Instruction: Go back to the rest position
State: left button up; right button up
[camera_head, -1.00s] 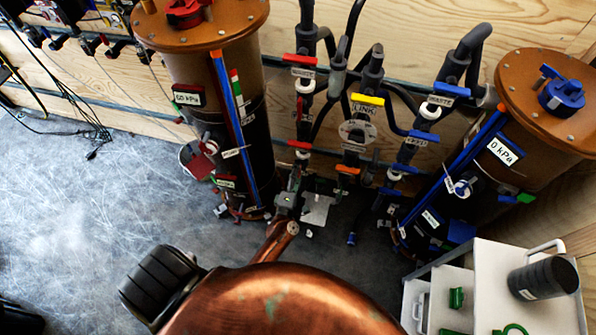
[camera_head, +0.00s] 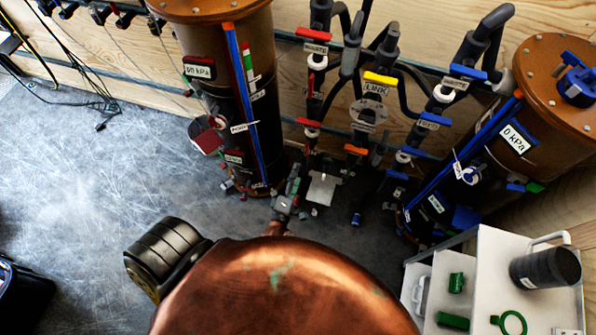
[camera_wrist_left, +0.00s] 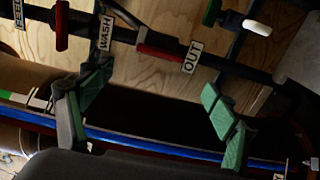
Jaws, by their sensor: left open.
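My left gripper (camera_head: 290,197) shows in the head view beyond the copper dome, in front of the pipework and just right of the left filter column's foot. In the left wrist view its two green-padded fingers (camera_wrist_left: 150,108) are spread wide, with nothing held between them. Behind them in that view are a pipe with red-handled valves (camera_wrist_left: 160,55), labels reading WASH and OUT, and a blue strip (camera_wrist_left: 150,147). Whether the fingers touch anything behind them I cannot tell. My right gripper is in neither view.
The brown left filter column (camera_head: 215,110) and right filter column (camera_head: 470,170) flank the valve pipework (camera_head: 375,100) along the plywood wall. A white cart (camera_head: 495,260) with a dark canister (camera_head: 545,270) and green parts stands at lower right. Grey floor (camera_head: 90,175) at left is mostly clear; cables lie near the wall.

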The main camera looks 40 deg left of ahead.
pick_arm(q)
jog(key=s+d+f+m+g+h+p, duration=0.1)
jog(key=s+d+f+m+g+h, duration=0.1)
jog(key=s+f+m, duration=0.45)
jog(key=s+d+f+m+g+h+p, duration=0.1)
jog(key=s+f+m+g+h, duration=0.2)
jog(key=f, duration=0.7)
jog(key=s+d+f+m+g+h+p, duration=0.1)
jog(key=s+d+f+m+g, duration=0.1)
jog(key=s+f+m, duration=0.35)
jog(key=s+a+f+m+g+p, duration=0.1)
jog(key=s+f, duration=0.4)
jog(key=s, duration=0.6)
jog(key=s+a+f+m+g+p, duration=0.1)
jog(key=s+a+f+m+g, duration=0.2)
jog(key=s, duration=0.8)
jog(key=s+a+f+m+g+p, duration=0.1)
jog(key=s+a+f+m+g, duration=0.2)
jog(key=s, duration=0.9)
notch_tip(320, 180, down, 4)
jog(key=m+g, duration=0.1)
jog(key=g, duration=0.1)
jog(key=shift+r+g+y, duration=0.2)
jog(key=shift+g+y, duration=0.1)
jog(key=shift+g, duration=0.1)
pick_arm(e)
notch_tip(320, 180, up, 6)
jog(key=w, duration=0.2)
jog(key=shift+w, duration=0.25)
